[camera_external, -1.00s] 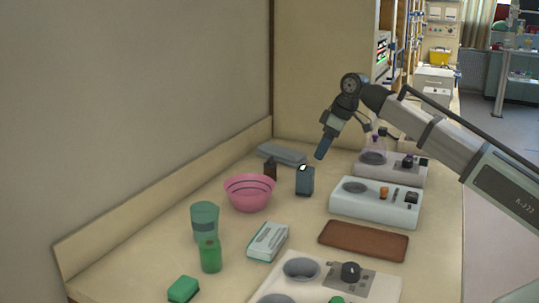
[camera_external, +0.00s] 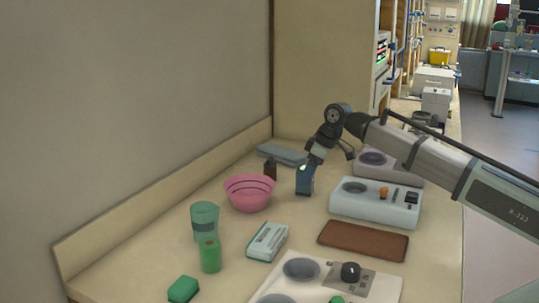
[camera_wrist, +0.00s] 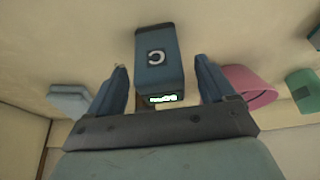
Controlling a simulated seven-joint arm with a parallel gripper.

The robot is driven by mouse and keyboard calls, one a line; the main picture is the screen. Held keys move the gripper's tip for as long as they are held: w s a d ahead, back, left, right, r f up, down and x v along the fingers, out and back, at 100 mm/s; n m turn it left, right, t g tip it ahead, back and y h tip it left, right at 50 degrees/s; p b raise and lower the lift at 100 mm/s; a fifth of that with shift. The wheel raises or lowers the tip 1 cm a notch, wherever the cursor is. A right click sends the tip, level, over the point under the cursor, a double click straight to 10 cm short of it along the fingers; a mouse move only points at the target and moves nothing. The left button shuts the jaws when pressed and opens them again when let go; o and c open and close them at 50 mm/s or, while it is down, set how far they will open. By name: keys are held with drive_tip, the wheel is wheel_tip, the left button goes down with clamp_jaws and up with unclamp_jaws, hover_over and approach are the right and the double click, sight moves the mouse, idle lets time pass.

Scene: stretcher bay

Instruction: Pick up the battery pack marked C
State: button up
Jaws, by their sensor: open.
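The battery pack marked C (camera_external: 305,183) is a dark blue-grey block standing on the bench, right of the pink bowl. In the wrist view the pack (camera_wrist: 160,76) shows its C label and a small lit green display, between my two fingers. In the wrist view my gripper (camera_wrist: 163,82) is open, with a finger on each side of the pack and a visible gap at each side. The far faces of the pack are hidden.
A pink bowl (camera_external: 249,194) and a small dark bottle (camera_external: 270,169) stand just left of the pack. A grey-blue folded item (camera_external: 282,154) lies behind. A white device with knobs (camera_external: 375,206) is to the right. A brown mat (camera_external: 362,241) lies in front right.

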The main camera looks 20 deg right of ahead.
drive_tip(key=x, duration=0.3)
drive_tip(key=shift+w+a, duration=0.1)
drive_tip(key=c, duration=1.4)
drive_tip(key=shift+r, duration=0.15)
